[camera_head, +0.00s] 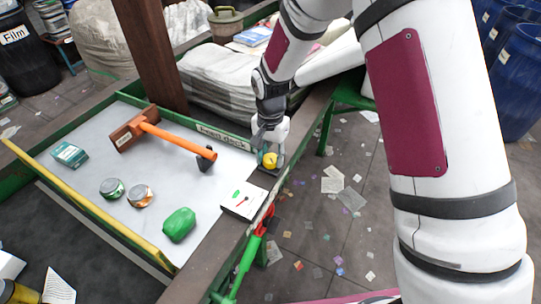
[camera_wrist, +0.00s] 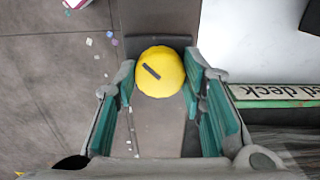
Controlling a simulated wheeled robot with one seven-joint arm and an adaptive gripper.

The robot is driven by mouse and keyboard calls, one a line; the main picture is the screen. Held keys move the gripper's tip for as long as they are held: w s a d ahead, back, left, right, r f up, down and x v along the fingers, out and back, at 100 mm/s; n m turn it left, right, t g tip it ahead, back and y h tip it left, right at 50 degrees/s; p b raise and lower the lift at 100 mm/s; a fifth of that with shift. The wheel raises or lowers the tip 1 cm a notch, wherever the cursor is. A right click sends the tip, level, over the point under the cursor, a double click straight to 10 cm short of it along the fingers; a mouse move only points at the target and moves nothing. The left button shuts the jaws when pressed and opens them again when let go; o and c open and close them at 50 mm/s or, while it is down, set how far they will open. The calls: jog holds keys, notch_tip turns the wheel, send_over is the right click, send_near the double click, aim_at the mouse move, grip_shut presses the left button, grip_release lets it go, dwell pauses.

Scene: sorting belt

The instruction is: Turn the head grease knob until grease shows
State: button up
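The head grease knob (camera_head: 270,160) is a round yellow knob on a dark bracket at the deck's right corner. In the wrist view the knob (camera_wrist: 160,75) carries a dark bar mark that slants down to the right. My gripper (camera_head: 269,148) points down over it. In the wrist view my gripper (camera_wrist: 160,80) has its teal-padded fingers apart, one on each side of the knob. A narrow gap seems to show on the left; contact on the right is unclear. I see no grease around the knob. The knob's underside is hidden.
A green and red bar (camera_head: 250,255) stands in front. The floor right is littered.

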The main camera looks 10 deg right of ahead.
jog(key=shift+m, duration=0.3)
jog(key=m, duration=0.3)
jog(key=shift+p, duration=0.3)
jog(key=shift+m, duration=1.7)
jog(key=o, duration=1.2)
